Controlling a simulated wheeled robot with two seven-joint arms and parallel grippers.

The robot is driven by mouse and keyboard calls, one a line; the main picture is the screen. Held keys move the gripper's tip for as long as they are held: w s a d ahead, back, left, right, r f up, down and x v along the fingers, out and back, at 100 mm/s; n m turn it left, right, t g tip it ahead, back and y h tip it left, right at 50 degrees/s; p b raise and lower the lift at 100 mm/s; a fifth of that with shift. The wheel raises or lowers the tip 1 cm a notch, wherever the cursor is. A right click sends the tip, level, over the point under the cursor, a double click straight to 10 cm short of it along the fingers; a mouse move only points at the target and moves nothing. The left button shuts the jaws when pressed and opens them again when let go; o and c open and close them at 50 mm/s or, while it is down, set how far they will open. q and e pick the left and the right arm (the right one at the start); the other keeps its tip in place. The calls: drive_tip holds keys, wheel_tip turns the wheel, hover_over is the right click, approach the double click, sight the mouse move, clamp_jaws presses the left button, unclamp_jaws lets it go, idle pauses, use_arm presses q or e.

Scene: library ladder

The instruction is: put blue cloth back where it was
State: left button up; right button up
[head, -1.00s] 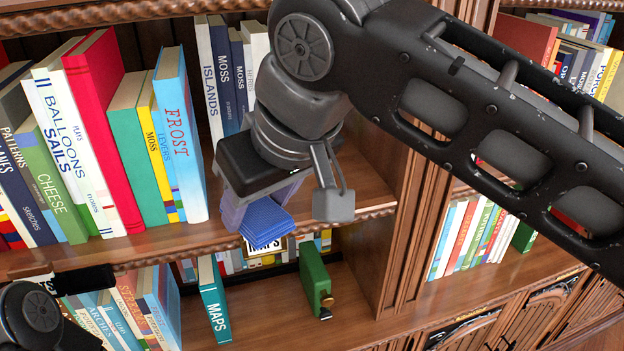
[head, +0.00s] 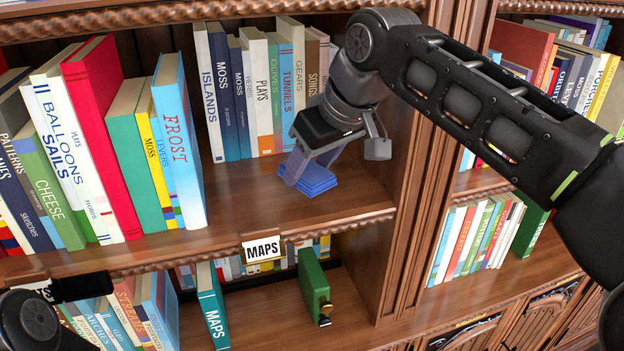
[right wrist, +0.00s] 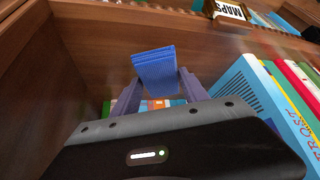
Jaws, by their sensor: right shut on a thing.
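The blue cloth (head: 317,180) is a small folded stack. It is at the upper shelf (head: 255,205), over the bare stretch right of the light-blue FROST book. My right gripper (head: 306,172) is shut on the cloth and comes in from the upper right. In the right wrist view, the cloth (right wrist: 156,70) sits between the two purple-grey fingers (right wrist: 160,88). I cannot tell whether the cloth touches the shelf board. My left arm shows at the lower left edge of the head view, but its fingertips are not clearly seen.
The FROST book (head: 178,140) and other leaning books stand left. A row of books with TUNNELS (head: 287,95) stands behind the cloth. A wooden upright (head: 415,170) bounds the shelf on the right. A MAPS label (head: 263,250) hangs on the shelf's front edge. A green object (head: 313,285) stands below.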

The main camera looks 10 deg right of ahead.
sight(318, 172)
wheel_tip(318, 172, down, 3)
drive_tip(key=shift+w+d+f+p, duration=0.15)
drive_tip(key=shift+w+d+p, duration=0.1)
drive_tip(key=shift+p, duration=0.1)
drive_tip(key=shift+f, duration=0.15)
drive_tip(key=shift+f, duration=0.1)
drive_tip(key=o, duration=1.3)
